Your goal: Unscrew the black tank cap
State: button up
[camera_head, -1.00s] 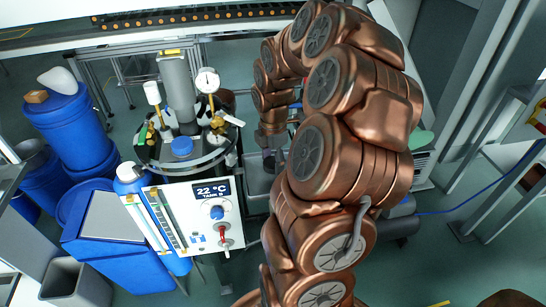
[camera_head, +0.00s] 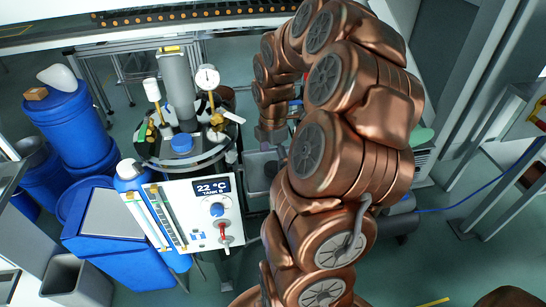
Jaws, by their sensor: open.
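The tank (camera_head: 160,163) stands left of centre, with a dark round lid carrying fittings. I cannot pick out a black cap for certain in this view. My gripper (camera_head: 277,155) hangs from the copper arm to the right of the tank, apart from the lid, above a grey basin. It is open; its fingers are small, dark and partly hidden by my arm. I see nothing held in it.
The white control panel (camera_head: 197,213) reads 22 °C, TANK B, with a blue knob and red valve. A dial gauge (camera_head: 207,77) and grey column (camera_head: 176,88) rise from the lid. Blue drums (camera_head: 72,125) stand at left. The grey basin (camera_head: 258,172) lies right of the tank.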

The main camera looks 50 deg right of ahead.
notch_tip(320, 180, up, 12)
jog(key=shift+f, duration=0.25)
dwell(0.3)
jog(key=s+a+r+m+p, duration=0.2)
jog(key=a+m, duration=0.1)
jog(key=a, duration=0.6)
jog(key=s+a+r+m+p, duration=0.2)
jog(key=a+r, duration=0.1)
jog(key=a, duration=0.6)
jog(key=s+a+f+m+g+p, duration=0.1)
jog(key=s+a+m+p, duration=0.3)
jog(key=s+a+m, duration=0.5)
jog(key=s, duration=0.4)
jog(key=shift+s+a+f+m+g, duration=0.15)
jog(key=shift+a+m+g, duration=0.15)
jog(key=shift+m+g, duration=0.1)
